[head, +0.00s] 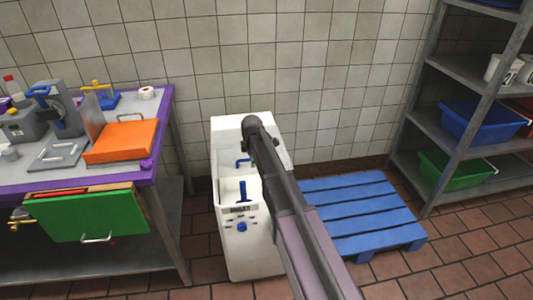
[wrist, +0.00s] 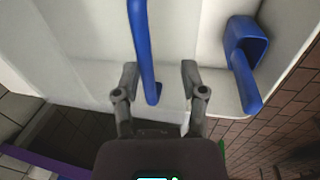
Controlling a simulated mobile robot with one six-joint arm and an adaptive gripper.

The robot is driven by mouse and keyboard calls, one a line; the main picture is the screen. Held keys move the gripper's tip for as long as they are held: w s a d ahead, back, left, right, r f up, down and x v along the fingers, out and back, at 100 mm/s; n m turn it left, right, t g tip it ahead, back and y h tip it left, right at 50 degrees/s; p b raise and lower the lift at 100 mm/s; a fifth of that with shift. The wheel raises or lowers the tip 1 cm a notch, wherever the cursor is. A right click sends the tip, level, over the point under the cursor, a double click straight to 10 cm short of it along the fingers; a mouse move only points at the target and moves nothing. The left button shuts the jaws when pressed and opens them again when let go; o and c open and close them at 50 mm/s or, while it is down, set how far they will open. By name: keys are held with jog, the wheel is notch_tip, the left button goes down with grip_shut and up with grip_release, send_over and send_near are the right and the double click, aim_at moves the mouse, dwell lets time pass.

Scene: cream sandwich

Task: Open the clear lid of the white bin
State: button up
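The white bin (head: 229,130) stands on the floor against the wall, with a blue bar and a blue handle on it and a small control panel on its front. Its clear lid is hard to make out in either view. In the wrist view, a blue bar (wrist: 145,50) runs down between my gripper's fingers (wrist: 159,70), with gaps on both sides. My gripper is open; the depth between bar and fingers is hard to judge. A blue bracket (wrist: 243,55) sits right of the fingers on the white body. In the head view my arm covers the bin's right part, and I cannot make out the gripper.
A blue pallet (head: 355,210) lies right of the bin. A metal shelf (head: 455,120) with blue and green tubs stands further right. On the left is a worktable (head: 50,180) with tools, an orange case (head: 121,142) and a green drawer (head: 92,215) close to the bin.

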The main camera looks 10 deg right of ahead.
jog(key=s+r+p, duration=0.3)
jog(key=r+p, duration=0.4)
jog(key=s+r+p, duration=0.3)
jog(key=r+p, duration=0.4)
jog(key=s+d+m, duration=0.3)
jog(key=s+m, duration=0.3)
jog(key=s, duration=0.2)
jog(key=shift+s+m+g, duration=0.35)
jog(key=shift+m+g, duration=0.05)
dwell(0.3)
jog(key=shift+d+r, duration=0.1)
dwell(0.4)
jog(key=s+d+m+g, duration=0.1)
jog(key=s+d+m, duration=0.2)
jog(key=s+m, duration=0.8)
jog(key=s, duration=0.4)
jog(key=shift+s+d, duration=0.15)
jog(key=shift+d, duration=0.25)
